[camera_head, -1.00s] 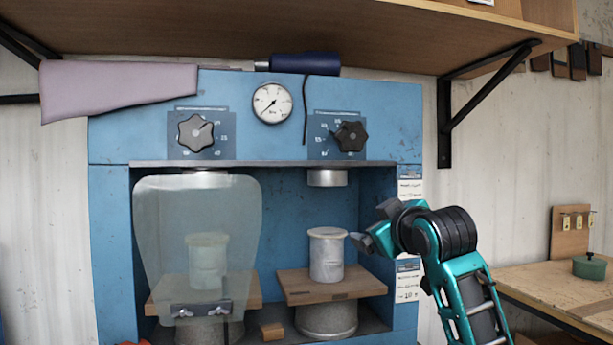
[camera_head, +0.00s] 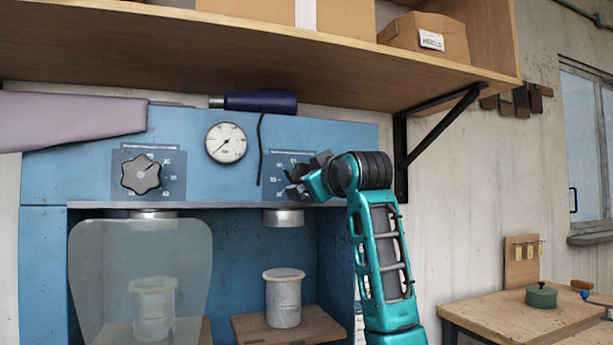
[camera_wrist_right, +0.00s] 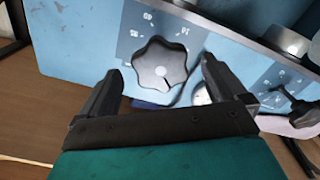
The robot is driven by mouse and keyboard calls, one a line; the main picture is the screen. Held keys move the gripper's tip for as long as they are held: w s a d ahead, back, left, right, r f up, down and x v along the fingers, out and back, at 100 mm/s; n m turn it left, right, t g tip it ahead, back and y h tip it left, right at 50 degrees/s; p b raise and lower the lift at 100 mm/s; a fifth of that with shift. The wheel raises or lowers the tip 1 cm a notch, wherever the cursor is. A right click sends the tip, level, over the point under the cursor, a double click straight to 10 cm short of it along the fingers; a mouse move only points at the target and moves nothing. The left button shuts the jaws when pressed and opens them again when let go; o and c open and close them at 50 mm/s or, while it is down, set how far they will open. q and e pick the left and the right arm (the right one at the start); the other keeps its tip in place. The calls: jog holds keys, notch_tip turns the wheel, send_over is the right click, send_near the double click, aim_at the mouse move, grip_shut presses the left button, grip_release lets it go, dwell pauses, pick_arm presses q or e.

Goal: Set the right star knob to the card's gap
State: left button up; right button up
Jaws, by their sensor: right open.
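The right star knob (camera_wrist_right: 160,65) is black and lobed, with a pale mark on its face. It sits on a numbered dial plate (camera_head: 277,162) on the blue press. In the wrist view my right gripper (camera_wrist_right: 161,78) is open, one finger on each side of the knob; contact cannot be told. In the head view the right gripper (camera_head: 308,178) covers most of this knob. A sliver of a white card (camera_head: 358,322) shows beside my right arm on the press's right side; its writing is hidden. My left gripper is not in view.
The left star knob (camera_head: 141,174) and the pressure gauge (camera_head: 226,143) are on the same panel. A wooden shelf (camera_head: 300,75) with a black bracket (camera_head: 440,125) is above. A translucent guard (camera_head: 140,265) covers the left bay. A bench (camera_head: 500,318) stands at right.

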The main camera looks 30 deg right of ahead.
jog(key=shift+p+x, duration=0.4)
jog(key=shift+x, duration=1.75)
jog(key=shift+a, duration=0.1)
jog(key=c, duration=1)
jog(key=shift+o, duration=0.2)
